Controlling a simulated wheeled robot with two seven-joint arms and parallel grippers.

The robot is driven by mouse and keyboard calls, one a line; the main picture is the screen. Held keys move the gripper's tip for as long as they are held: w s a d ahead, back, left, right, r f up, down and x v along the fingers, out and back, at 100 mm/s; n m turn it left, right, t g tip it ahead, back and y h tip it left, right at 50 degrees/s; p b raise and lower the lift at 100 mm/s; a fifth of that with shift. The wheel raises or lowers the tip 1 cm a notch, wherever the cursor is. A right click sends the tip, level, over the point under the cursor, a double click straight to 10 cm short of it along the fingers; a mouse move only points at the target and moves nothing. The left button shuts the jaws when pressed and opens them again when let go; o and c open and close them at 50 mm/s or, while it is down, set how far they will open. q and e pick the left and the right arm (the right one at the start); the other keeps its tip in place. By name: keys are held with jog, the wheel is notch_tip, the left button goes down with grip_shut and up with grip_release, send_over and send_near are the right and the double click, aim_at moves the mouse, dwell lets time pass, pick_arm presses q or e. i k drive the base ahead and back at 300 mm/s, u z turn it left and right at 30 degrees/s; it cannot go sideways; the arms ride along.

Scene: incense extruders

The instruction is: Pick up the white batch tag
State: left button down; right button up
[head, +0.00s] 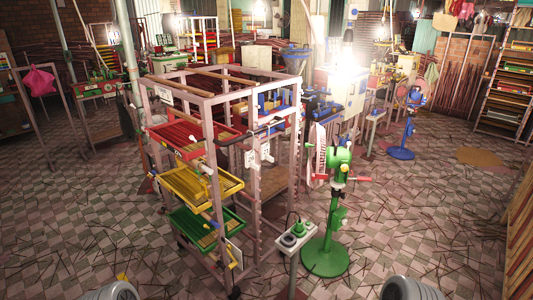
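Several small white cards show on the pink rack in the head view, and I cannot tell which is the batch tag. Two white cards (251,158) hang side by side on the rack's right side. A larger white card (234,253) is at the rack's lower front, beside the green tray. Another small white card (206,168) is by the yellow tray. All are too small to read. Only grey rounded parts of my two arms show at the bottom edge, so neither gripper is in view.
The pink rack (211,120) holds a red tray (190,135), a yellow tray (200,187) and a green tray (205,228). A green machine on a round base (325,258) and a small control post (293,240) stand right of it. Thin sticks litter the tiled floor.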

aim_at(264, 148)
jog(key=k, duration=0.65)
jog(key=z, duration=0.65)
jog(key=i, duration=1.4)
jog(key=u, duration=0.55)
jog(key=i, duration=1.05)
jog(key=u, duration=0.85)
